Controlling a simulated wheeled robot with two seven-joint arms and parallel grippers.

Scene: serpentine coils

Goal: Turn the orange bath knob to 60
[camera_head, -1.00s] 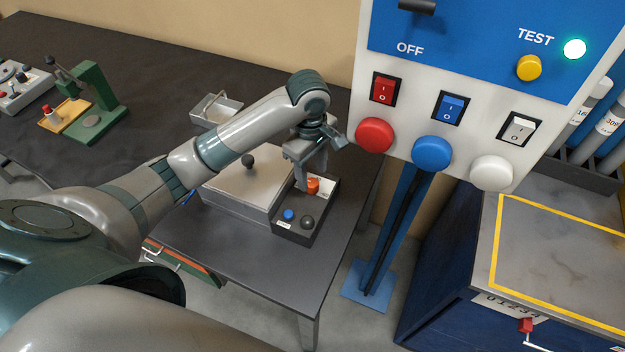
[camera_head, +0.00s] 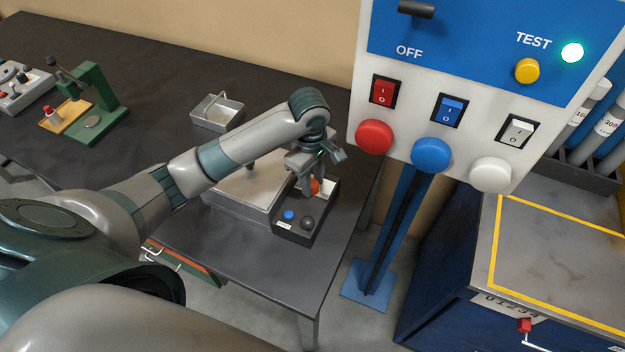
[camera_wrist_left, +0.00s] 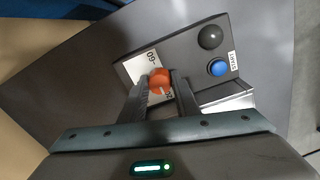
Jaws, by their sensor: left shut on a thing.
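The orange knob (camera_head: 315,186) sits on the dark control box (camera_head: 292,232) at the front of the bath unit. In the left wrist view the orange knob (camera_wrist_left: 160,79) is between the fingers of my left gripper (camera_wrist_left: 161,88), with a white pointer line on it. A white scale plate (camera_wrist_left: 143,66) lies under the knob; a "60" mark shows, and the other marks are mostly covered. My left gripper (camera_head: 311,188) reaches down from above and is shut on the knob. My right gripper is not in view.
A blue button (camera_head: 288,215) and a dark round knob (camera_head: 307,223) sit beside the orange knob. A metal lid (camera_head: 240,188) adjoins the control box. A panel with red (camera_head: 374,137), blue and white buttons hangs close on the right. A metal tray (camera_head: 217,112) stands behind.

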